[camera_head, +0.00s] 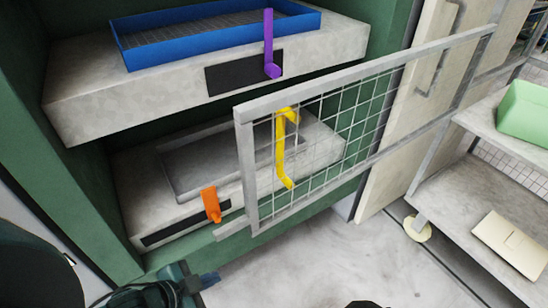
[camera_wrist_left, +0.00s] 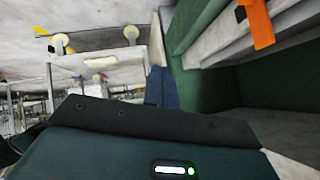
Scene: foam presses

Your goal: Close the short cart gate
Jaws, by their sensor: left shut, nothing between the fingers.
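The short cart gate (camera_head: 317,183) is a grey frame with white wire mesh and a yellow handle (camera_head: 281,150). In the head view it stands swung out from the cart at the right, with its free end in front of the lower press. My left gripper (camera_head: 208,279) is low at the bottom left, below and left of the gate's free end and apart from it. Its blue fingers (camera_wrist_left: 160,88) also show in the left wrist view, shut and empty. My right gripper is not in view.
The cart's shelf (camera_head: 470,205) and a green bin (camera_head: 525,112) are at the right. The press has a blue tray (camera_head: 125,50), a purple lever (camera_head: 269,45) and an orange lever (camera_head: 211,204), the latter near my left gripper. Pale floor (camera_head: 300,270) is open below the gate.

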